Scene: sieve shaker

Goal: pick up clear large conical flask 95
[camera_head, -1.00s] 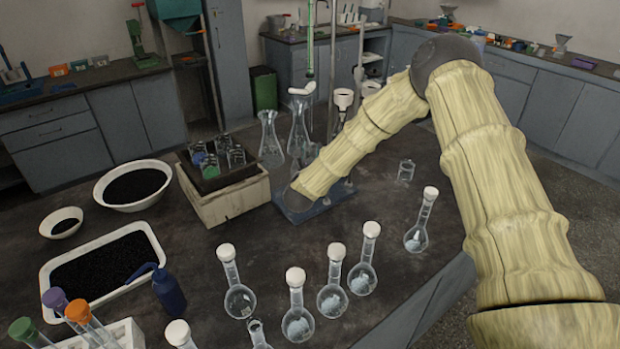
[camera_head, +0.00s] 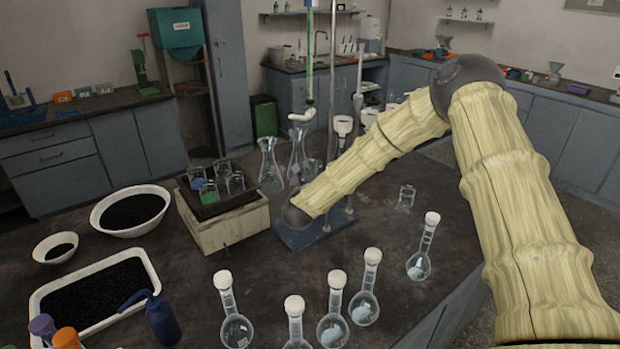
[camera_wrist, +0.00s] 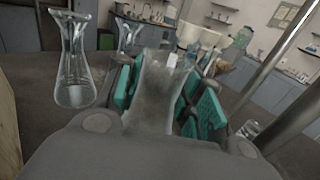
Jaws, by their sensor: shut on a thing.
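My gripper (camera_wrist: 167,88) has teal finger pads on both sides of a clear conical flask (camera_wrist: 153,95) in the middle of the wrist view. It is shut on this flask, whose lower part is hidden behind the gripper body. I cannot tell whether the flask is clear of the table. In the head view my arm hides the fingers and the held flask. Two other clear conical flasks stand beyond: one (camera_head: 268,172) near the wooden box and one (camera_head: 299,160) to its right. In the wrist view, one large flask (camera_wrist: 75,75) stands at the left.
A blue-based stand (camera_head: 300,238) with a tall rod is close by my gripper. A wooden box (camera_head: 232,229) with beakers is left of it. Several white-stoppered round flasks (camera_head: 236,328) stand at the front. White bowls and a tray (camera_head: 37,303) of black grains lie left.

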